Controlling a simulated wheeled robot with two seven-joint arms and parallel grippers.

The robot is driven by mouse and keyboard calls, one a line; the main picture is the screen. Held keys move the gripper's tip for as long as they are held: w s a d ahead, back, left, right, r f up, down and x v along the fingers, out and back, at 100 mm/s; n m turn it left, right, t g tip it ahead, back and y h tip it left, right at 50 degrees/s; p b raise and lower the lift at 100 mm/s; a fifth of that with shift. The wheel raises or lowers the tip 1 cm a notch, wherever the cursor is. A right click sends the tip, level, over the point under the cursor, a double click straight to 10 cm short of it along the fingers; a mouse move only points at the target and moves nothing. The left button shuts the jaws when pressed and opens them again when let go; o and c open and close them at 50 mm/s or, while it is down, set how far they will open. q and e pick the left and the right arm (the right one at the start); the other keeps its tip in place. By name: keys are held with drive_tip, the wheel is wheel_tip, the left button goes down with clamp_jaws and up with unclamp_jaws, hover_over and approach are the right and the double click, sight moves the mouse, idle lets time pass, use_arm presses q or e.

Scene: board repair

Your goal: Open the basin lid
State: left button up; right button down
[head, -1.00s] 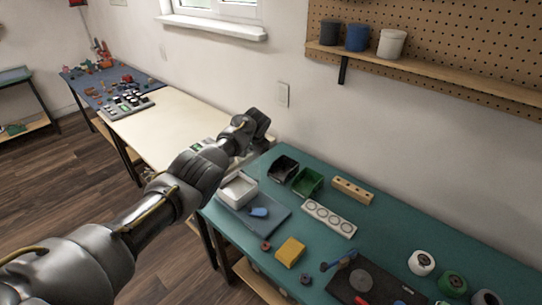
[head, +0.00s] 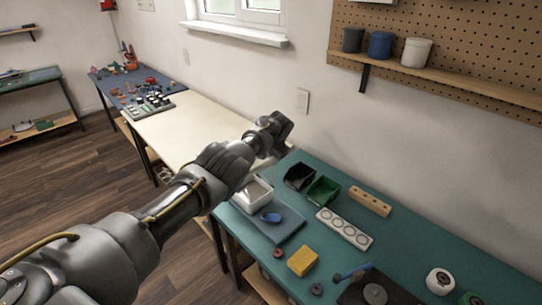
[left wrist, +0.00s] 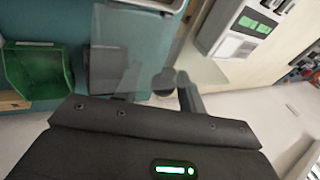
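A small white box-shaped basin (head: 250,197) stands at the left end of the green bench in the head view. My right gripper is out of view.
A black bin (head: 299,177) and a green bin (head: 323,190) stand right of the basin. A blue-grey mat (head: 287,224) lies in front, with a blue object (head: 270,217) on it. A wooden block (head: 370,201) and white round-holed strip (head: 344,229) lie further right. A cream table (head: 190,128) adjoins the bench.

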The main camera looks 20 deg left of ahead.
use_arm(q)
drive_tip(key=shift+d+r, duration=0.1)
drive_tip(key=shift+d+r+p, duration=0.1)
drive_tip(key=shift+r+p, duration=0.5)
drive_tip(key=p+v, duration=0.1)
drive_tip(key=v, duration=0.8)
drive_tip(key=shift+s+r, duration=0.2)
drive_tip(key=shift+s, duration=0.05)
drive_tip(key=shift+d, duration=0.1)
